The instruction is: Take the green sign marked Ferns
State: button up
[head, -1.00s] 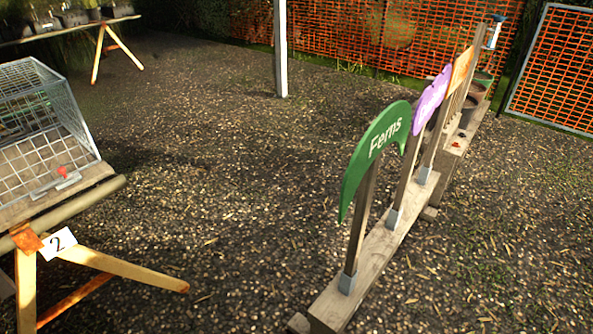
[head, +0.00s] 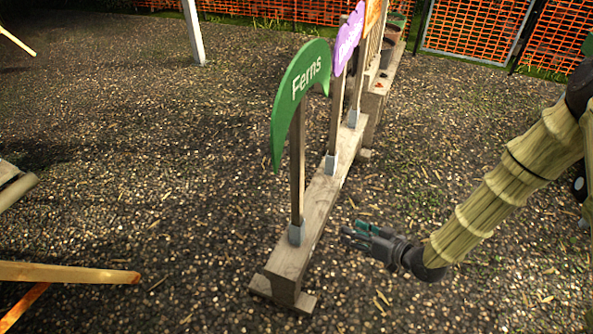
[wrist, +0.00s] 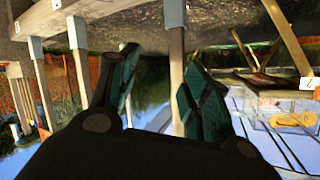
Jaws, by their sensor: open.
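The green Ferns sign (head: 301,88) is a curved board with white lettering on a wooden post (head: 297,178). The post stands upright in a grey socket on a long wooden beam (head: 290,258). My gripper (head: 350,232) is open and empty, low to the right of the post and apart from it. The wrist view is upside down. There, a post (wrist: 176,70), likely that of Ferns, shows beyond and between the open fingers (wrist: 155,85). The green board is not clear in that view.
A purple sign (head: 348,38) and an orange sign (head: 373,15) stand behind on the same row. Pots (head: 392,42) sit farther back. A trestle leg (head: 70,272) is at lower left. Gravel (head: 160,150) around the beam is mostly clear.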

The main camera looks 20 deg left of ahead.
aim_at(303, 132)
jog(key=w+a+r+n+g+y+b, duration=0.1)
jog(key=w+a+r+n+g+y, duration=0.2)
jog(key=r, duration=0.4)
jog(key=w+a+r+n+g+y, duration=0.1)
jog(key=a+r+n+g+y, duration=0.15)
jog(key=a+r+n, duration=0.45)
jog(key=shift+m+t, duration=0.25)
jog(key=shift+m, duration=0.35)
jog(key=shift+w+a+r+b, duration=0.15)
jog(key=shift+a+b, duration=0.1)
jog(key=shift+a, duration=1.1)
jog(key=shift+w+a+r+b, duration=0.1)
jog(key=shift+a+b, duration=0.1)
jog(key=shift+a, duration=1.2)
jog(key=shift+w+a+r+b, duration=0.15)
jog(key=shift+a+b, duration=0.1)
jog(key=shift+a, duration=1.1)
grip_shut()
jog(key=shift+r+p, duration=4.1)
jog(key=shift+r, duration=2.2)
